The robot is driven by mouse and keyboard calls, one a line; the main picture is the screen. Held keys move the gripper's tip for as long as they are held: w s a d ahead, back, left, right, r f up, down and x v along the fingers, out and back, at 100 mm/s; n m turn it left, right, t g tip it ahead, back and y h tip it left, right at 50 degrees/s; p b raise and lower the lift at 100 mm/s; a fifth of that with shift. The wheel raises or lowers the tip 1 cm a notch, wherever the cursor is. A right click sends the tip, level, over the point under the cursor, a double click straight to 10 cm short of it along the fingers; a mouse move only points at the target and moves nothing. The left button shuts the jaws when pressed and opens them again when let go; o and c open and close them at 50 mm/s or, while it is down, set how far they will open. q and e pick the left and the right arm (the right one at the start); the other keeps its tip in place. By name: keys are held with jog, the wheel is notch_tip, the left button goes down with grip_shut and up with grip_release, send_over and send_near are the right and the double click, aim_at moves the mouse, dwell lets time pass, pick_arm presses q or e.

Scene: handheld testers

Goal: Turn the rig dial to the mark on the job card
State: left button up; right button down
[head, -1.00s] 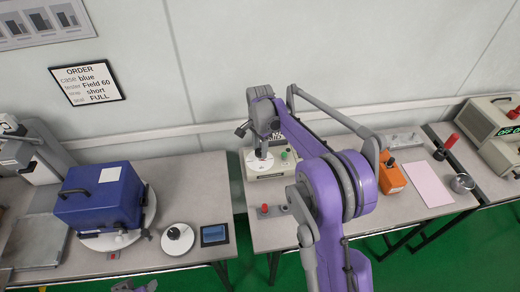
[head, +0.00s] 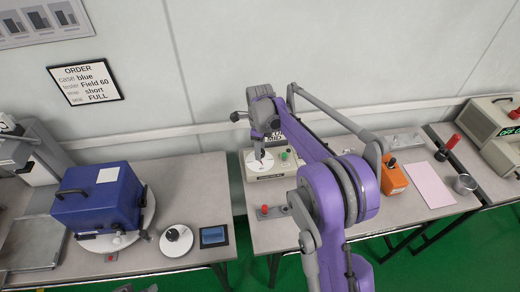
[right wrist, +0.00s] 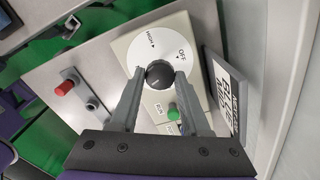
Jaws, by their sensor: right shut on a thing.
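The rig is a pale box (head: 284,170) on the middle table, with a white dial disc (head: 256,165) and a green RUN button (right wrist: 173,111). In the right wrist view the disc (right wrist: 182,38) shows HIGH and OFF marks around a black knob (right wrist: 159,74). My right gripper (right wrist: 160,80) is shut on this knob, one finger on each side.
A red button (head: 264,209) sits in front of the rig. An orange tester (head: 394,178) and a pink sheet (head: 428,184) lie to the right. A blue case (head: 97,203) stands on the left table. An order sign (head: 85,84) hangs on the wall.

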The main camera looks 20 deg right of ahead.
jog(key=shift+m, duration=2)
jog(key=shift+c, duration=1.9)
grip_release()
notch_tip(320, 180, up, 11)
jog(key=shift+f, duration=0.1)
